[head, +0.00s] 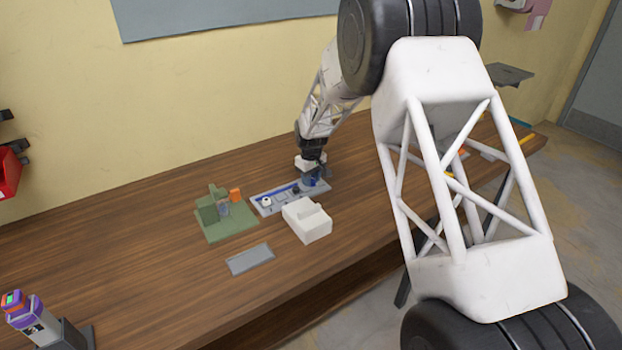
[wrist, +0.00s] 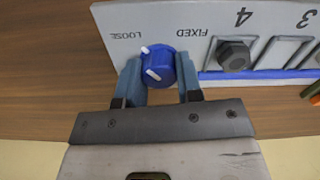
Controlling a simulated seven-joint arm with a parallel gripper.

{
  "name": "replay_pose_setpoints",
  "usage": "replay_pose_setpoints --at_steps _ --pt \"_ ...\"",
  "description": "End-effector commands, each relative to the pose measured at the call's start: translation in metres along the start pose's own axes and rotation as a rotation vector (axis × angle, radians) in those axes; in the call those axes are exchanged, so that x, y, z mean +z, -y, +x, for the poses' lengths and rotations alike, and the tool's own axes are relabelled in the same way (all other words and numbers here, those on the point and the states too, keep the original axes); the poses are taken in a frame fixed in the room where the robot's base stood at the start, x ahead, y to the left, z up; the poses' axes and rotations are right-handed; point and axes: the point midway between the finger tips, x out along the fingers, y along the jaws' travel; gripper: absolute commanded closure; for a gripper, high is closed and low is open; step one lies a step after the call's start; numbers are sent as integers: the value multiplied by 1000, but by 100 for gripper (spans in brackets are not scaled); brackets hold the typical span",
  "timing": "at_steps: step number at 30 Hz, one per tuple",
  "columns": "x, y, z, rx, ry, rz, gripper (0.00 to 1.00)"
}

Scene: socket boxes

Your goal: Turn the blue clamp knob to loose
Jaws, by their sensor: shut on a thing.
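The blue clamp knob (wrist: 160,66) sits on a grey panel (wrist: 130,15) between the printed words LOOSE and FIXED, which appear upside down in the wrist view. Two white marks show on the knob, one at its upper-left edge on the LOOSE side and one lower on its face. My gripper (wrist: 158,63) is shut on the knob, with one blue-grey finger on each side. In the head view my gripper (head: 312,179) is at the right end of the panel (head: 266,209) and largely hides the knob.
A dark hex knob (wrist: 234,56) and numbered slots lie right of the blue knob. In the head view, a green fixture (head: 212,236) stands left of the panel, a white block (head: 308,222) in front, and a grey plate (head: 251,260) nearer.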

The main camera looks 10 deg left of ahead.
Motion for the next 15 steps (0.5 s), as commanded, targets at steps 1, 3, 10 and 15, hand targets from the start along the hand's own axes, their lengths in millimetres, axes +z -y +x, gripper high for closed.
replay_pose_setpoints --at_steps 1,3,10,15 --pt "0 0 -1 1 -1 -26 91" --pt "0 0 -1 1 -1 -61 91" --pt "0 0 -1 0 0 -126 91" --pt "0 0 -1 0 0 -138 91"
